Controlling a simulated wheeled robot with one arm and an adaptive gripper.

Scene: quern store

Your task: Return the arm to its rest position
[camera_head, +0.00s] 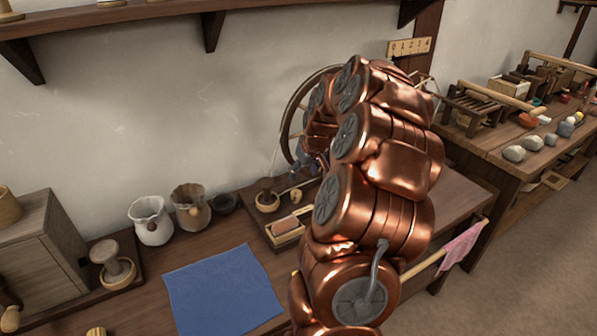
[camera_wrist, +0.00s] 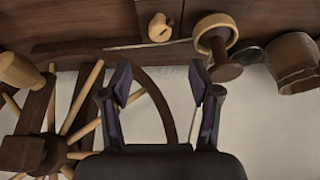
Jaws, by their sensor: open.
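My copper-coloured arm (camera_head: 375,210) rises from the bottom of the head view and folds over the bench, with its top bend near the wall. My gripper is mostly hidden behind the arm links in that view. In the wrist view my gripper (camera_wrist: 162,92) is open, its two dark fingers apart with nothing between them. The wrist view looks upside down, with the bench at the top and the pale wall below. A spoked wooden wheel (camera_wrist: 78,120) lies beyond and left of the fingers.
The bench holds a blue cloth (camera_head: 222,292), a white jug (camera_head: 151,222), a brown jug (camera_head: 191,211), a wooden tray (camera_head: 262,236) and a cabinet (camera_head: 38,250). A wall shelf (camera_head: 120,14) hangs above. A second table (camera_head: 480,150) with stones stands right. Floor at lower right is clear.

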